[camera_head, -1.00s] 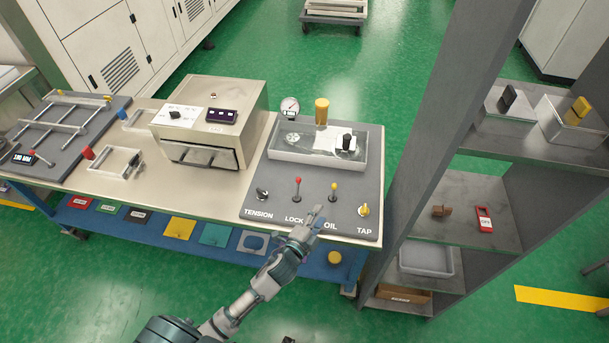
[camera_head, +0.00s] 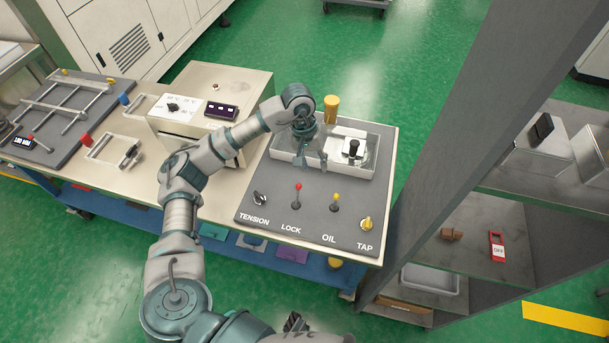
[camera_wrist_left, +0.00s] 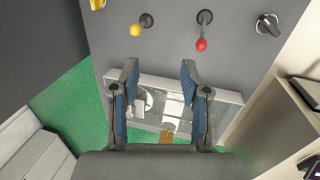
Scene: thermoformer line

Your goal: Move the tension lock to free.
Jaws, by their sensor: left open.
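The lock lever (camera_head: 298,188) has a red knob and stands roughly upright above the LOCK label on the grey panel (camera_head: 275,225). In the left wrist view the red knob (camera_wrist_left: 202,43) is beyond the right fingertip, apart from it. My left gripper (camera_head: 311,160) is open and empty, pointing down over the clear-lidded tray behind the levers. Its fingers (camera_wrist_left: 160,68) show apart in the wrist view, with no lever between them. My right gripper is not identifiable in these views.
The tension knob (camera_head: 260,198) is left of the lock lever; the yellow oil lever (camera_head: 335,198) and tap (camera_head: 367,223) are to its right. The tray (camera_head: 370,168) lies behind, with a yellow cylinder (camera_head: 331,108). A grey shelf post (camera_head: 440,130) stands right of the bench.

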